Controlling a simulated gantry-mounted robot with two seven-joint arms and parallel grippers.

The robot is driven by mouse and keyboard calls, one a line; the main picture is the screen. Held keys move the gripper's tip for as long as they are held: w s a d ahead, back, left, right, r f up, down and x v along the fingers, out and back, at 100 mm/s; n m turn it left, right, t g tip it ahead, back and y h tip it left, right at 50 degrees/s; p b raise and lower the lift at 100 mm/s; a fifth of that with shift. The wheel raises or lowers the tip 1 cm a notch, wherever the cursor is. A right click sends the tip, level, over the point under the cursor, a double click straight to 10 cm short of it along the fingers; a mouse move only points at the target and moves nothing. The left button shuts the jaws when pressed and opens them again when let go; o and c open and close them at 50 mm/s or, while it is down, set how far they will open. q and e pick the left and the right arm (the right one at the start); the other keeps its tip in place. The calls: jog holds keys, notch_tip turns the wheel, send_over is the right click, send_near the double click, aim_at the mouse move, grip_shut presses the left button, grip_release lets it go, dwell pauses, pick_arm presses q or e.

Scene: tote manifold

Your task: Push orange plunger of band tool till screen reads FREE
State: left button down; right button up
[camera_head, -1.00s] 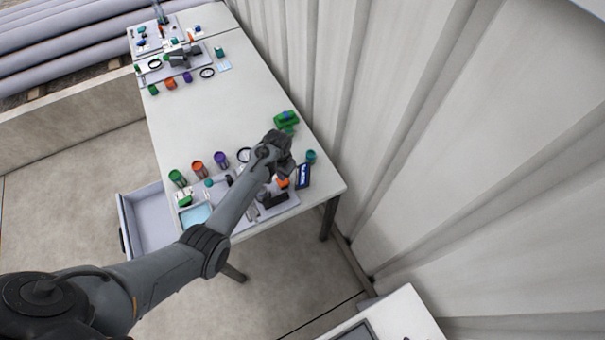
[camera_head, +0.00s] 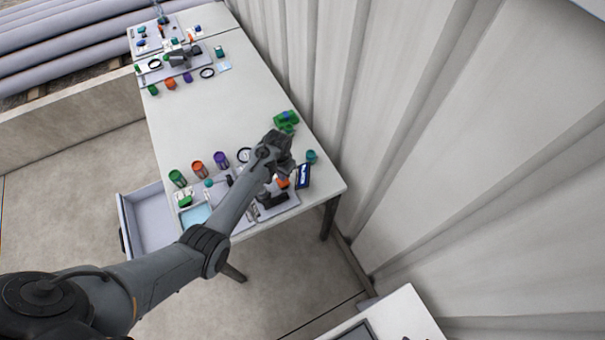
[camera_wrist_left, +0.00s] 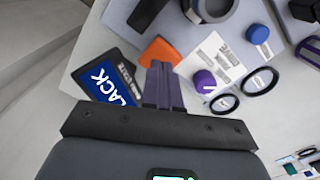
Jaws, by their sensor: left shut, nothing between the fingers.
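The orange plunger (camera_wrist_left: 160,51) is a flat-looking orange block at the tips of my left gripper in the left wrist view; it also shows in the head view (camera_head: 283,183). My left gripper (camera_wrist_left: 160,70) is shut and empty. Its fingertips overlap the plunger's near edge; I cannot tell whether they touch it. The screen (camera_wrist_left: 107,85) stands left of the fingers, with white letters "LACK" on blue, its lower part cut off by my gripper body. In the head view the screen (camera_head: 303,176) is right of the plunger. The dark band tool (camera_head: 270,200) is partly hidden by my arm.
A purple knob (camera_wrist_left: 204,81), a printed card (camera_wrist_left: 213,58), black rings (camera_wrist_left: 259,81) and a blue knob (camera_wrist_left: 258,34) lie right of the fingers. The table's middle (camera_head: 205,125) is clear.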

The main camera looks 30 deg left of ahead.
pick_arm(q)
jog(key=shift+f, duration=0.1)
dwell(0.3)
jog(key=shift+f, duration=0.2)
jog(key=shift+f+b, duration=1.25)
jog(key=shift+f, duration=0.4)
jog(key=shift+r, duration=0.1)
notch_tip(320, 180, up, 4)
jog(key=p, duration=0.4)
jog(key=shift+p, duration=0.3)
